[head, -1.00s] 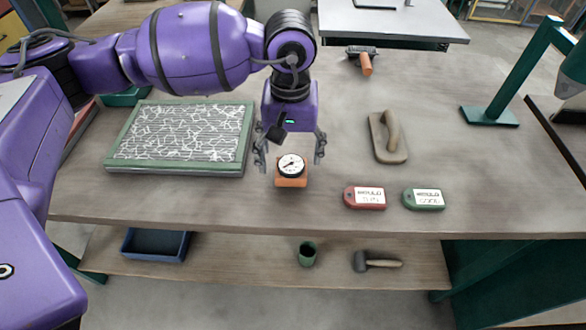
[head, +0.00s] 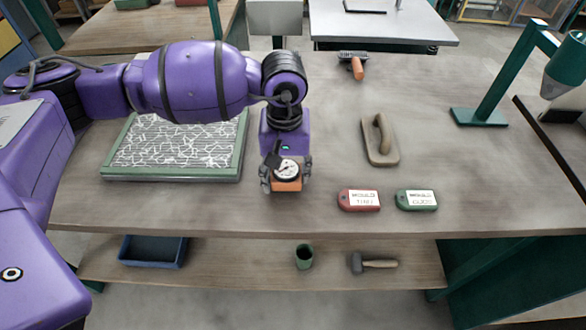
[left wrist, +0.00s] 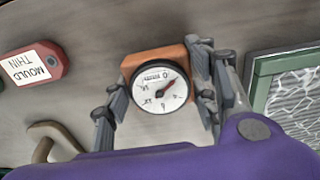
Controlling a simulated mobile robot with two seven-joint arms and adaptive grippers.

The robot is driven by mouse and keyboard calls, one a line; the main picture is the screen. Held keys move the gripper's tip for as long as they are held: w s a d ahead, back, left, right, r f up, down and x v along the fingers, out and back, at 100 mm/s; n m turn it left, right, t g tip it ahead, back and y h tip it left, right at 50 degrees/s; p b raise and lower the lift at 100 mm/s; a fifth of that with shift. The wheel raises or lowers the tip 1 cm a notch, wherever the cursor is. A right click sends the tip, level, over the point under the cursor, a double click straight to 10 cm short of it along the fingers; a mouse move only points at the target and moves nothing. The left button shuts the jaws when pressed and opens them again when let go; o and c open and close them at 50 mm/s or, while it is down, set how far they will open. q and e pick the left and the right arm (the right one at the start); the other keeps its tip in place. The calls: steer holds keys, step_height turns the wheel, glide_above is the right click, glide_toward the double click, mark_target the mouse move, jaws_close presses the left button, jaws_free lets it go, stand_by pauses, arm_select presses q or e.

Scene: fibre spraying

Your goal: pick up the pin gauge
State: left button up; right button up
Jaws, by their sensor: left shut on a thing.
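The pin gauge (head: 287,170) has a round white dial with a dark rim on an orange block. It sits near the front edge of the workbench, and I cannot tell whether it still touches the top. My left gripper (head: 286,183) is shut on it, with a finger on each side of the orange block. My right gripper is not in view.
A green-framed panel (head: 107,172) lies left of the gauge. A red tag (head: 358,200) and a green tag (head: 416,200) lie to the right, with a trowel-like float (head: 381,152) behind them. A brush (head: 353,66) lies farther back. The lower shelf holds a blue tray (head: 152,251), cup and mallet.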

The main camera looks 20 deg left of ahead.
mark_target(286, 168)
arm_select(q)
steer(key=shift+r, duration=0.15)
steer(key=shift+c, duration=0.3)
steer(key=shift+r, duration=0.25)
step_height(286, 168, up, 2)
steer(key=shift+w+r, duration=0.1)
steer(key=shift+r, duration=0.05)
steer(key=s+r+b, duration=0.1)
steer(key=s+r, duration=0.8)
steer(key=s, duration=0.5)
steer(key=shift+a+r, duration=0.3)
steer(key=shift+r, duration=0.1)
